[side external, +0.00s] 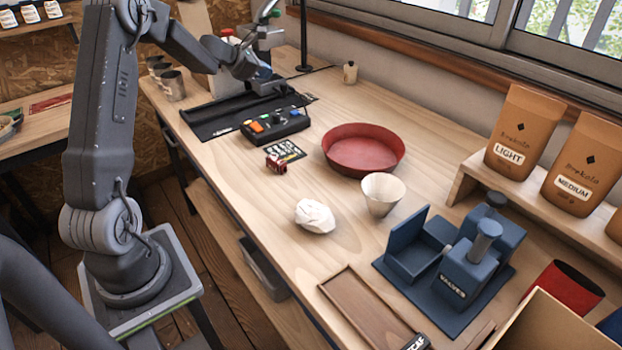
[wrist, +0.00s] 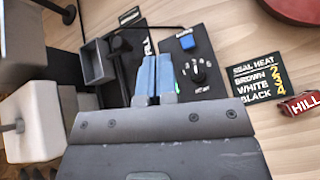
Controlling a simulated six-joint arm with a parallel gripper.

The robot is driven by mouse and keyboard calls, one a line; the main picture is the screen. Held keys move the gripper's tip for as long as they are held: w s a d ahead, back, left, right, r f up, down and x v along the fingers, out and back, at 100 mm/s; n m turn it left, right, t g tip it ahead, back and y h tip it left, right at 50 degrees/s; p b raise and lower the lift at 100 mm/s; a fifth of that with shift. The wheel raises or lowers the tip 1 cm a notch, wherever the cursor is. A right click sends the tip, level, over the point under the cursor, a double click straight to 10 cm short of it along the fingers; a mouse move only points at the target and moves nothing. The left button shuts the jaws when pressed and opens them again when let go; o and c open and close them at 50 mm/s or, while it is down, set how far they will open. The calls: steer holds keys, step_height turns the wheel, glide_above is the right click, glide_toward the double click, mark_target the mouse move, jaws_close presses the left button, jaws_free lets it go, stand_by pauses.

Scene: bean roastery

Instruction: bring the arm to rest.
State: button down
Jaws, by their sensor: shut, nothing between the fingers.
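My gripper (side external: 262,74) hangs over the far end of the wooden bench in the side view, beside a grey-green machine on a stand. In the wrist view its two blue fingers (wrist: 156,62) are together with nothing held between them. Below it lie a black mat (side external: 213,126) and a black control box (side external: 275,125) with coloured buttons. The box also shows in the wrist view (wrist: 200,48), with a blue button and a dial. My fingertips appear apart from these things, though the exact height is hard to tell.
A heat card (wrist: 254,83) and a small red labelled item (wrist: 300,103) lie near the box. A red bowl (side external: 362,152), white cup (side external: 382,194), crumpled white item (side external: 315,216), blue valve station (side external: 470,260) and wooden tray (side external: 365,310) stand nearer. Metal cups (side external: 173,85) stand at far left.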

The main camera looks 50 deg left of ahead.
steer(key=s+d+r+m+g+h, duration=0.1)
steer(key=d+r+m, duration=0.35)
steer(key=d, duration=0.45)
steer(key=s+d+r+m+g+h, duration=0.1)
steer(key=d+r+m+h, duration=0.15)
steer(key=d+m, duration=0.55)
steer(key=s+d+r+m+g, duration=0.15)
steer(key=s+d+m, duration=0.25)
steer(key=d, duration=0.4)
steer(key=s+d+r+m+g, duration=0.1)
steer(key=s+d+r+m, duration=0.15)
steer(key=s+d, duration=0.4)
steer(key=s+d+f+m+y, duration=0.2)
steer(key=s+d+m, duration=0.1)
steer(key=s+m, duration=0.3)
steer(key=s+d+f+m+g+y, duration=0.1)
steer(key=s+d+f+m, duration=0.1)
steer(key=s+d+m, duration=0.2)
steer(key=s+m, duration=0.3)
steer(key=s, duration=0.3)
steer(key=shift+d+f+m+y, duration=0.2)
steer(key=shift+d+m+y, duration=0.05)
steer(key=shift+m+y, duration=0.1)
